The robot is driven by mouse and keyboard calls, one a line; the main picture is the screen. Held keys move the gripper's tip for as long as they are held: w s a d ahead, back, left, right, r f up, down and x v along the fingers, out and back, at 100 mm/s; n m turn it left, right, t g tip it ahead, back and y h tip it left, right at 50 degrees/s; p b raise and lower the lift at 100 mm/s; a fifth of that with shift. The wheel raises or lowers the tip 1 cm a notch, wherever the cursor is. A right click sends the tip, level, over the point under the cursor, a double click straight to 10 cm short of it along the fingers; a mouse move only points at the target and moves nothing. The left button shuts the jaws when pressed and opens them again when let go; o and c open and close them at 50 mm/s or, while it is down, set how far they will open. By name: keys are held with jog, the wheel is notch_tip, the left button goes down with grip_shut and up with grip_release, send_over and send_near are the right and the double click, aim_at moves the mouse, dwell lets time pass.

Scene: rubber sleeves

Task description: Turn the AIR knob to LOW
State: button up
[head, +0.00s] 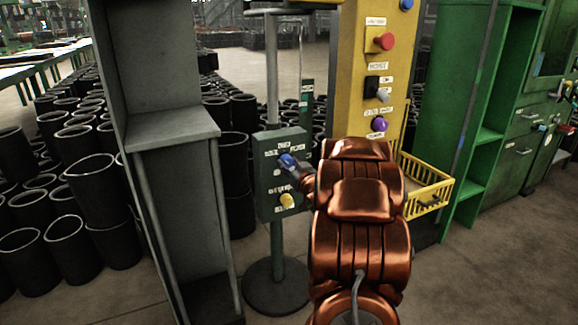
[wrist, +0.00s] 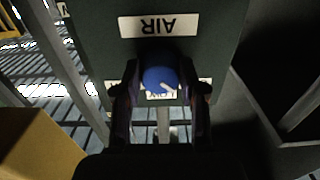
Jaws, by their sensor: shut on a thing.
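The AIR knob is a round blue knob (wrist: 160,77) with a pale pointer mark, on a dark green panel (head: 266,190). The AIR label (wrist: 154,25) appears upside down in the wrist view. The mark points to the lower right there. Small white labels beside and below the knob are partly covered by the fingers, and I cannot read them fully. My gripper (wrist: 160,84) is shut on the blue knob, one finger on each side. In the head view the blue knob (head: 286,160) shows at the tip of my gripper (head: 294,167).
A yellow knob (head: 287,200) sits lower on the same panel, which stands on a round-based post. A grey cabinet (head: 170,130) is close on the left. A yellow column (head: 352,100) with buttons and a yellow basket (head: 428,190) are on the right. Black sleeves stand behind.

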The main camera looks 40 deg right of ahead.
jog(key=c, duration=0.5)
jog(key=shift+o, duration=0.2)
jog(key=shift+r+m+p, duration=0.15)
jog(key=shift+m+p, duration=0.15)
jog(key=shift+p, duration=0.45)
jog(key=shift+r+p, duration=0.1)
jog(key=shift+p, duration=0.35)
jog(key=m+p, duration=0.2)
jog(key=p, duration=0.3)
jog(key=shift+r+m, duration=0.1)
jog(key=shift+m, duration=0.3)
jog(key=m+p, duration=0.2)
jog(key=p, duration=0.2)
jog(key=shift+m, duration=0.4)
jog(key=m+p, duration=0.2)
jog(key=shift+f+p, duration=0.2)
jog(key=shift+p, duration=0.15)
jog(key=shift+m, duration=0.4)
